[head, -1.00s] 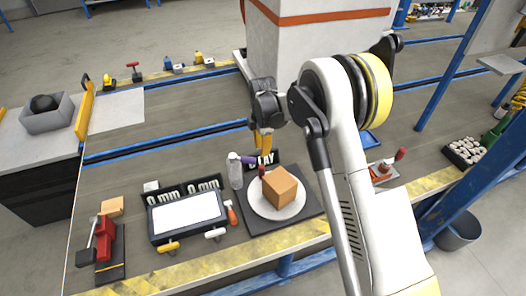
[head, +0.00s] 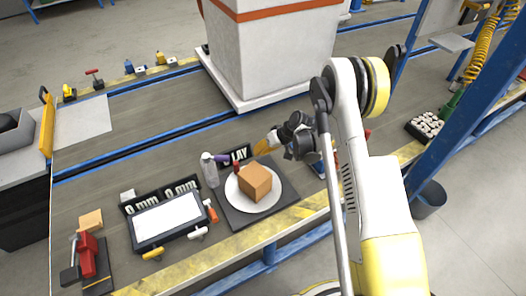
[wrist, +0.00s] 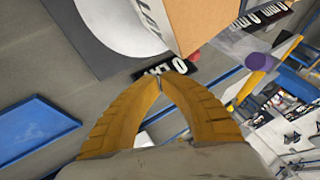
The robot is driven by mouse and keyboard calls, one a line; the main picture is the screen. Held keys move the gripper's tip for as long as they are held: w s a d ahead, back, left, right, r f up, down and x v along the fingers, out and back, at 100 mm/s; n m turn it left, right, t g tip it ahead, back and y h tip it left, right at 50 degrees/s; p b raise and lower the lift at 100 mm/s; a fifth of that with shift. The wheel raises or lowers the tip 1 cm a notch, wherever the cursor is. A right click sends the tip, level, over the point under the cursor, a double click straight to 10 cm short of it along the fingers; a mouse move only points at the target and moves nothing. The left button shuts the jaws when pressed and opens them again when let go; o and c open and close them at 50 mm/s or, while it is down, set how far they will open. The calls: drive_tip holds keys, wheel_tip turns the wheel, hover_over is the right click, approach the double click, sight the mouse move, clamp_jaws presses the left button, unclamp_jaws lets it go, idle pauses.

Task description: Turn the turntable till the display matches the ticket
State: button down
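The turntable's white disc (head: 238,200) sits on a dark square base (head: 285,201) and carries a brown box (head: 255,182). The disc and box also show at the top of the wrist view (wrist: 95,22). A small red upright piece (head: 236,167) stands behind the box. My gripper (head: 258,149) is behind and right of the box, apart from it. In the wrist view its yellow fingers (wrist: 160,78) meet at the tips with nothing seen between them. A black display strip (head: 236,155) with white letters lies behind the turntable, partly covered. I cannot identify the ticket.
A clear bottle (head: 210,172) stands left of the turntable. A framed white panel (head: 167,221) with "0 mm" strips (head: 181,188) is further left, beside a red clamp (head: 86,255). A large white cabinet (head: 270,50) stands behind. A blue post (head: 450,150) is at right.

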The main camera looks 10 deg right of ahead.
sight(234, 164)
drive_tip(key=b+x, duration=0.1)
drive_tip(key=x, duration=0.3)
drive_tip(key=shift+f, duration=0.15)
drive_tip(key=a+b, duration=0.1)
drive_tip(key=a, duration=0.2)
drive_tip(key=shift+s+a+b, duration=0.35)
drive_tip(key=shift+a+b, duration=0.05)
drive_tip(key=shift+a, duration=0.1)
drive_tip(key=shift+s+a+n+g, duration=0.15)
drive_tip(key=shift+a+n+g, duration=0.25)
drive_tip(key=shift+a+n, duration=0.25)
drive_tip(key=shift+s+a+n, duration=0.15)
drive_tip(key=shift+a+n, duration=0.1)
drive_tip(key=shift+n, duration=0.2)
drive_tip(key=shift+s+a+n+g+y, duration=0.25)
drive_tip(key=shift+a+n+g, duration=0.15)
drive_tip(key=shift+n+g, duration=0.15)
drive_tip(key=shift+s+a+n+g+y, duration=0.2)
drive_tip(key=shift+a+n+g, duration=0.25)
drive_tip(key=shift+n, duration=0.2)
drive_tip(key=shift+s+a, duration=0.3)
drive_tip(key=shift+s+a, duration=0.1)
drive_tip(key=shift+a, duration=0.05)
